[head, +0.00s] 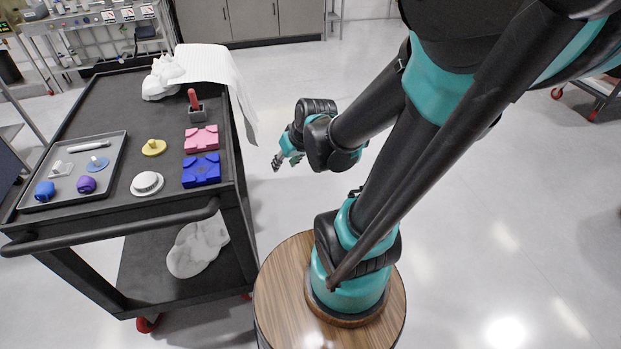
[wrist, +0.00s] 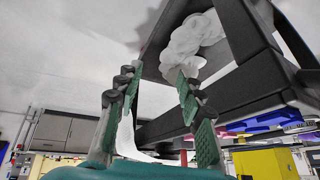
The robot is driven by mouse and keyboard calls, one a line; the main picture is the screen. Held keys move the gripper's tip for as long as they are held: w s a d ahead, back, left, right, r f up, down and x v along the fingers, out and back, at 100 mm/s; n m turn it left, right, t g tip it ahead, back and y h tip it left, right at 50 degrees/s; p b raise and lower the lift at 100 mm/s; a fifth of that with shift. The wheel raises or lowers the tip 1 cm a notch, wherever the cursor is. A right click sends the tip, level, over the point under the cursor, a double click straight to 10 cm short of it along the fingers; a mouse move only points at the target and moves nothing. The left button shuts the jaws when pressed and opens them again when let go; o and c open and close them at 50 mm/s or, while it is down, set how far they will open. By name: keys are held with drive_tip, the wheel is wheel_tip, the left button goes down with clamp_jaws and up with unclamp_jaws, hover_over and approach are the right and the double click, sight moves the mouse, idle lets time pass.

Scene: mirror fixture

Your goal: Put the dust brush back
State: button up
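My gripper (head: 288,156) hangs in the air to the right of the black cart, apart from everything on it. In the wrist view its two green-padded fingers (wrist: 160,84) stand apart with nothing held between them. No object is clearly recognisable as the dust brush. A red upright handle (head: 193,99) stands in a small grey block (head: 197,114) near the cart's right edge; I cannot tell if it is the brush. A pale rod (head: 89,146) lies in the grey tray (head: 111,170) at the cart's left; its kind is also unclear.
The cart top (head: 122,98) also holds pink (head: 201,139) and blue (head: 201,170) blocks, a yellow knobbed piece (head: 154,147) and a white round piece (head: 147,183). A white cloth (head: 217,69) hangs over its right edge. A white bundle (head: 198,248) lies on the lower shelf.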

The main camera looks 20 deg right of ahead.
drive_tip(key=s+d+f+m+g+h, duration=0.1)
drive_tip(key=s+d+f+m+h, duration=0.1)
drive_tip(key=s+d, duration=0.3)
drive_tip(key=shift+s+d+h, duration=0.3)
drive_tip(key=shift+s, duration=0.35)
